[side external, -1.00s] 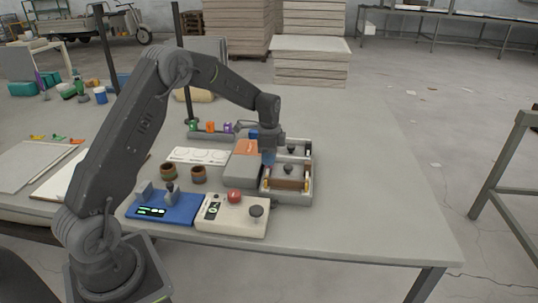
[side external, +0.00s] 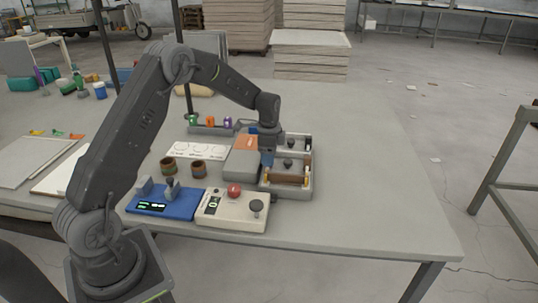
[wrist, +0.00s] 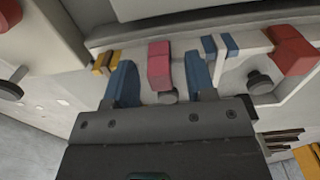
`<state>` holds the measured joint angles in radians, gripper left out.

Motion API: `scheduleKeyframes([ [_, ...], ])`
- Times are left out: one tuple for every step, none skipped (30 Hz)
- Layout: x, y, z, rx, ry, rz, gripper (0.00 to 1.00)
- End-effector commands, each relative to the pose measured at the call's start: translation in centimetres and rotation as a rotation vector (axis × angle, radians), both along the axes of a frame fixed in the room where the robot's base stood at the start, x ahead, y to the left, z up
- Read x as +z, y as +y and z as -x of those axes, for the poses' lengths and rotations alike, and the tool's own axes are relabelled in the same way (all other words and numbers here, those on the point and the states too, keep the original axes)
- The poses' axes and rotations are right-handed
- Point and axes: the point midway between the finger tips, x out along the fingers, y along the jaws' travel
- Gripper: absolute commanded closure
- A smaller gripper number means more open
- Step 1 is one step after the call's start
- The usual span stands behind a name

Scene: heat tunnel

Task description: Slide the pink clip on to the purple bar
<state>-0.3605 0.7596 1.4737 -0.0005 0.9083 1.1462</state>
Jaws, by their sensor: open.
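My gripper (wrist: 161,82) is open, with its two blue fingers on either side of a pinkish-red clip (wrist: 160,62) in the wrist view. No contact with the clip is clear. This clip is on a pale bar (wrist: 258,42), which also carries yellow and blue-and-white clips. In the side view my gripper (side external: 267,160) is low over the grey tray (side external: 308,188), and the clip cannot be made out there. A small purple piece (side external: 228,122) stands on the rack behind. I cannot make out a purple bar.
A larger red block (wrist: 293,50) and a dark knob (wrist: 260,82) are right of the fingers. In the side view, a grey box with an orange top (side external: 244,142) stands beside the tray. A white control box (side external: 233,210) and a blue one (side external: 163,202) are in front.

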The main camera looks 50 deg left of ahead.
Motion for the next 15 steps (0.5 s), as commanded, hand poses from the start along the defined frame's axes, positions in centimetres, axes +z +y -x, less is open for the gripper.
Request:
scheduleKeyframes([
  [0.0,0.0,0.0,0.000,0.000,0.000,0.50],
  [0.0,0.0,0.0,0.000,0.000,0.000,0.50],
  [0.0,0.0,0.0,0.000,0.000,0.000,0.50],
  [0.0,0.0,0.0,0.000,0.000,0.000,0.50],
  [0.1,0.0,0.0,0.000,0.000,0.000,0.50],
  [0.3,0.0,0.0,0.000,-0.001,-0.001,0.50],
  [0.6,0.0,0.0,0.000,-0.001,-0.001,0.50],
  [0.9,0.0,0.0,0.000,-0.001,0.000,0.50],
  [1.4,0.0,-0.1,0.000,-0.003,-0.001,0.50],
  [1.9,0.0,-0.1,0.000,-0.004,-0.001,0.50],
  [2.4,0.0,-0.1,0.000,-0.004,-0.001,0.50],
  [3.2,0.0,-0.1,0.000,-0.005,-0.002,0.50],
  [3.9,0.0,-0.1,0.000,-0.005,-0.002,0.50],
  [4.5,0.0,-0.1,0.000,-0.006,-0.002,0.50],
  [5.5,0.0,-0.1,0.000,-0.005,-0.002,0.50],
])
